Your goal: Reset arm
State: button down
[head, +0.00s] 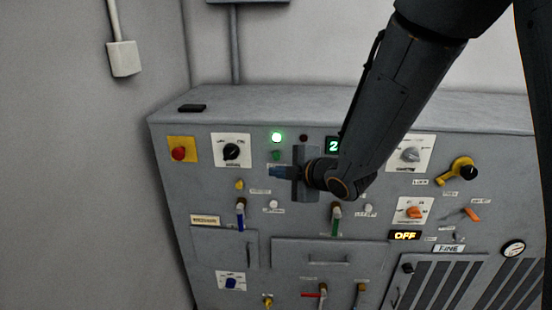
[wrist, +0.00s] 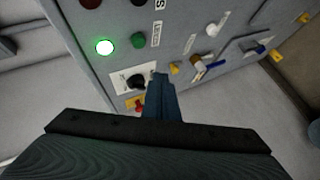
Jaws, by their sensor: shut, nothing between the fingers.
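My arm (head: 388,110) reaches down from the upper right in the head view. My gripper (head: 276,172) is in front of the upper left part of the grey control panel (head: 345,253), pointing left. In the wrist view my gripper (wrist: 160,82) shows with its fingers together and nothing between them. The fingers appear in front of the panel near the black rotary knob (head: 231,151); I cannot tell how far off the panel they are. The arm and gripper hide part of the panel's middle, including part of a green digit display (head: 334,145).
A green lamp (head: 276,137) is lit. A red button on a yellow plate (head: 178,153) is at the far left. Levers with blue (head: 240,216) and green (head: 336,219) handles sit below the gripper. At right are a yellow-black crank (head: 459,171) and a lit OFF display (head: 405,235).

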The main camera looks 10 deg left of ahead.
jog(key=s+d+f+m+g+h, duration=0.1)
jog(key=d+f+m+h, duration=0.1)
jog(key=d+m, duration=0.3)
jog(key=s+d+f+m+h, duration=0.1)
jog(key=d+m+h, duration=0.1)
jog(key=d, duration=0.5)
jog(key=s+d+f+m+g+h, duration=0.1)
jog(key=s+d+f+m+h, duration=0.15)
jog(key=d+m, duration=0.2)
jog(key=s+d+f+m+g+h, duration=0.1)
jog(key=s+d+m+g, duration=0.2)
jog(key=s+d+m, duration=0.2)
jog(key=s+d+f+m+g+h, duration=0.1)
jog(key=s+d+m+g, duration=0.2)
jog(key=s+d+m, duration=0.3)
jog(key=s, duration=0.5)
jog(key=shift+s, duration=0.35)
jog(key=shift+d+f+m, duration=0.1)
jog(key=shift+m, duration=0.15)
